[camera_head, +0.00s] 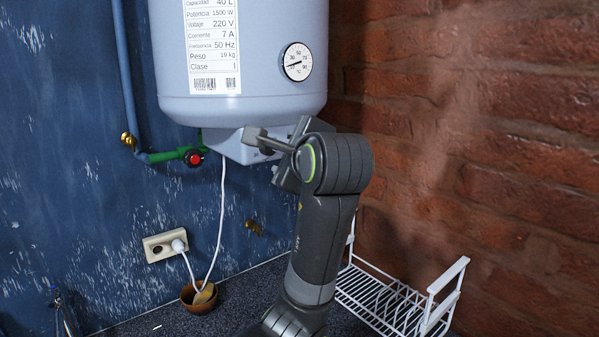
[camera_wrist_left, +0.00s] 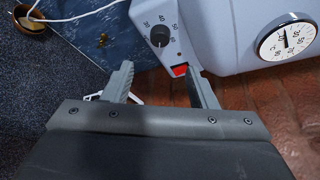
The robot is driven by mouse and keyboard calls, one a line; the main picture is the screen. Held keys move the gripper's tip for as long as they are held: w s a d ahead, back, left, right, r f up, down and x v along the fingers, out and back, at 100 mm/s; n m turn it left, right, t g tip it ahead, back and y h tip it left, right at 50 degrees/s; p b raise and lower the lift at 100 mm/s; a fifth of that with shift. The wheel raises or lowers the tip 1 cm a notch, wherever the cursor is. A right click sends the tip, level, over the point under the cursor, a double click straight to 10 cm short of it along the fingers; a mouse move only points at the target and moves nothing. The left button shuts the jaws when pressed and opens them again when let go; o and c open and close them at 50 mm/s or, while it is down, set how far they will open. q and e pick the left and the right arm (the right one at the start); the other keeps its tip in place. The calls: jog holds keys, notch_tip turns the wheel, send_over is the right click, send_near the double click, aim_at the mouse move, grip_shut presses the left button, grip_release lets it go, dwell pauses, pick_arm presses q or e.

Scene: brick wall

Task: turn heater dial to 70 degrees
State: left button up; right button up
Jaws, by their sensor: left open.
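The white water heater (camera_head: 240,70) hangs on the blue wall; its lower right also shows in the left wrist view (camera_wrist_left: 225,30). A black heater dial (camera_wrist_left: 160,36) with numbers around it is on the control box (camera_head: 232,148) under the tank. I cannot read its setting clearly. A red switch (camera_wrist_left: 179,70) is beside the dial. My left gripper (camera_head: 275,136) is just below the tank, in front of the box, and hides most of the dial in the head view. In the left wrist view its fingers (camera_wrist_left: 158,70) are apart and empty, with the dial beyond their tips.
A round temperature gauge (camera_head: 297,62) is on the tank's front. A green pipe with a red valve (camera_head: 194,158) is left of the box. A white cable (camera_head: 222,215) hangs to a socket (camera_head: 165,245). A bowl (camera_head: 200,298) and a white wire rack (camera_head: 385,300) stand on the counter.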

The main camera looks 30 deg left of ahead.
pick_arm(q)
jog(key=b+v, duration=0.2)
jog(key=v, duration=0.4)
jog(key=shift+s, duration=0.2)
